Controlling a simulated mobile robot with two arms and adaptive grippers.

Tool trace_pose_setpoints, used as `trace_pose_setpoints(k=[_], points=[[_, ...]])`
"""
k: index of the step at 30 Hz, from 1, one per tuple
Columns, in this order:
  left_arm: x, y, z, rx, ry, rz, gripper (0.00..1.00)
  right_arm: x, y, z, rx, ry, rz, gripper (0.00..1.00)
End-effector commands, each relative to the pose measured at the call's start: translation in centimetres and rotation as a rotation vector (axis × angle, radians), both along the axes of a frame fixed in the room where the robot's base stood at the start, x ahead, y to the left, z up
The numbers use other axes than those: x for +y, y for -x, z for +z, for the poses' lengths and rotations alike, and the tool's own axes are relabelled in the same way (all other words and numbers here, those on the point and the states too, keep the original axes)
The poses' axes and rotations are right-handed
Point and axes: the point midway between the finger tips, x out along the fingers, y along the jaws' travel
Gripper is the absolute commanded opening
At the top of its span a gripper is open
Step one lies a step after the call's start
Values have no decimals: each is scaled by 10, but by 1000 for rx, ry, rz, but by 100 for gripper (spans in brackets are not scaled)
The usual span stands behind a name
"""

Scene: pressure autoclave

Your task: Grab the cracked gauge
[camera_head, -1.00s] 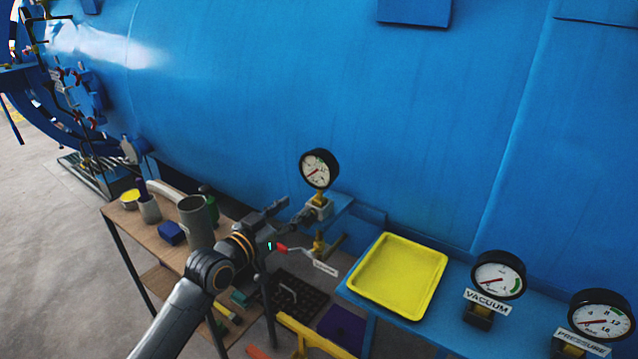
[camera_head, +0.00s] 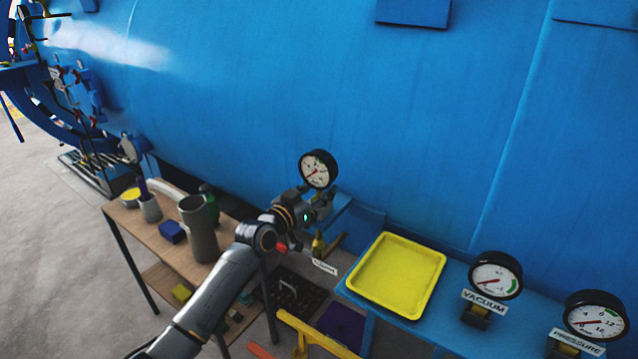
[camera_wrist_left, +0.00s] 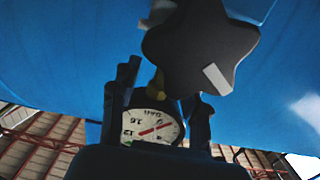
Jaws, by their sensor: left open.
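A round gauge with a black rim and white dial (camera_head: 317,170) stands on a fitting at the blue vessel's side. I cannot make out a crack on it. My left gripper (camera_head: 318,204) is just below this gauge, at its fitting. In the left wrist view, the dial (camera_wrist_left: 152,125) shows upside down between the two open fingers of the left gripper (camera_wrist_left: 160,100). I cannot tell whether the fingers touch it. My right gripper is not in view.
A dark star-shaped knob (camera_wrist_left: 200,45) is close by in the wrist view. A yellow tray (camera_head: 397,275) lies empty on the blue shelf, with the vacuum gauge (camera_head: 495,275) and pressure gauge (camera_head: 596,316) to its right. A wooden cart (camera_head: 125,210) holds containers at left.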

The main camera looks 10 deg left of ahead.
Motion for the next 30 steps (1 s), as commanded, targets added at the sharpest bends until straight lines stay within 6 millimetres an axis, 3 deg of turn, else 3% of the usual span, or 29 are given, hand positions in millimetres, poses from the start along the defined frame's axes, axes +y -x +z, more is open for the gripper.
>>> trace_pose_setpoints(k=[5,12,30], points=[[0,0,0,0,0,0,45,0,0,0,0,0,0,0],[0,0,0,0,0,0,0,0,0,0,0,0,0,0],[0,0,12,-8,1,0,0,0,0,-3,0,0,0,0]])
